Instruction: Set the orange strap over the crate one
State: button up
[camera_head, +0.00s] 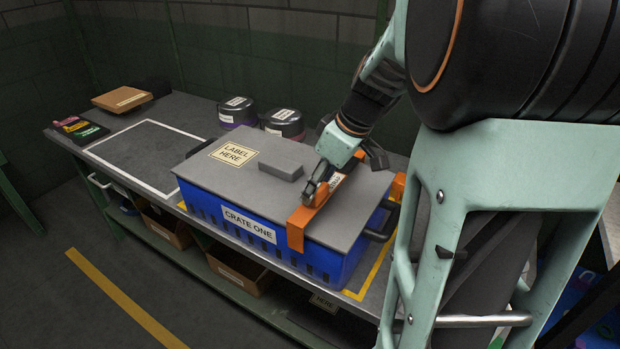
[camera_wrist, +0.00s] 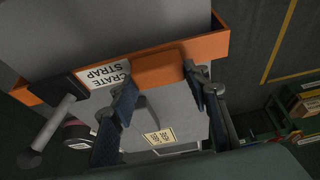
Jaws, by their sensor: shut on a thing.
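Crate one (camera_head: 238,238) is a blue crate with a grey lid (camera_head: 265,197) and a "CRATE ONE" label, standing on the bench. The orange strap (camera_head: 296,236) spans the right part of the lid. Its front end hangs down over the crate's front face, and its far end shows at the back right. Whether it rests on the lid or sits just above it, I cannot tell. My gripper (camera_head: 316,186) is shut on the strap's raised middle grip. In the wrist view, my gripper's fingers (camera_wrist: 164,84) flank the grip of the strap (camera_wrist: 205,46), beside its "CRATE STRAP" label.
The grey bench (camera_head: 205,116) has a white-outlined free area at left and a yellow outline around the crate. Two dark round containers (camera_head: 237,112) (camera_head: 284,124) stand behind the crate. A brown box (camera_head: 122,98) lies at far left. Boxes sit on the shelf below.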

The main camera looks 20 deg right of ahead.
jog(key=shift+f, duration=0.25)
jog(key=o, duration=1.2)
jog(key=shift+o, duration=0.4)
jog(key=o, duration=0.6)
jog(key=shift+r+p, duration=2.6)
jog(key=shift+r, duration=1.95)
